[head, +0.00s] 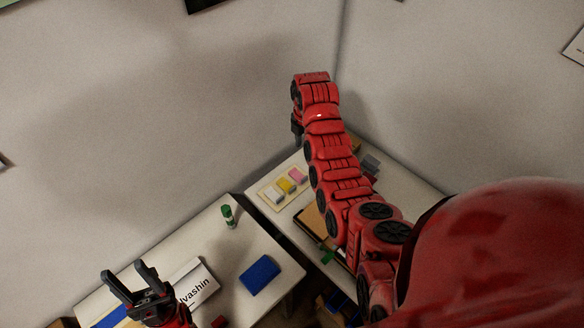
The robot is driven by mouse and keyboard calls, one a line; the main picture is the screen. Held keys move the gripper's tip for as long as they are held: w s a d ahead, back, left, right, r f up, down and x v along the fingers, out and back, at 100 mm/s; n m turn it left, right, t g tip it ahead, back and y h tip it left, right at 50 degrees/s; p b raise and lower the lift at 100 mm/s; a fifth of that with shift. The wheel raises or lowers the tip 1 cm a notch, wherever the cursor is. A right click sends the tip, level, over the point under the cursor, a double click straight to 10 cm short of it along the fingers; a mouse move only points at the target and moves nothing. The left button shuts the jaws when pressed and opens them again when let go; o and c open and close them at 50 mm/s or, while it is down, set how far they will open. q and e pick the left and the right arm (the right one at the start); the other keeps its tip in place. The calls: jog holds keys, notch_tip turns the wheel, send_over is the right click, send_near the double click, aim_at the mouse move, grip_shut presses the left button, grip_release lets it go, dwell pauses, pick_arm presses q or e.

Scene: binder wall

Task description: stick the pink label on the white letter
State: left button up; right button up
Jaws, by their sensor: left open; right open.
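The pink label (298,175) lies at the right end of a pale backing card (268,203) on the far table, beside a yellow and a white label. A white letter (205,289) with black printed text ending in "vashin" lies on the near table, partly hidden by my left gripper. My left gripper (133,279) is open and empty, its black fingers over the left part of the near table. My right gripper (297,136) is small and seen from the side, above and behind the card; it is open and apart from the label.
A blue block (260,274) and a green bottle-like item (228,216) stand on the near table. A brown-topped tray or board (312,222) lies on the far table, partly behind my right arm. A gap separates the two tables. Walls close in behind.

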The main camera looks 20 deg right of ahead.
jog(key=b, duration=0.7)
send_over(304, 179)
notch_tip(304, 179, down, 7)
jog(key=f+p, duration=0.2)
jog(key=f, duration=0.1)
jog(key=shift+w+a+g, duration=0.1)
jog(key=shift+a+g, duration=0.1)
jog(key=shift+g, duration=0.1)
jog(key=shift+f+p, duration=0.35)
jog(key=shift+f, duration=0.2)
jog(key=shift+f+p, duration=0.45)
jog(key=shift+f, duration=0.05)
jog(key=shift+d+f+p, duration=0.1)
jog(key=shift+f+p, duration=0.2)
jog(key=shift+f, duration=0.45)
jog(key=shift+f+b, duration=0.5)
jog(key=shift+f, duration=0.95)
jog(key=shift+r, duration=0.1)
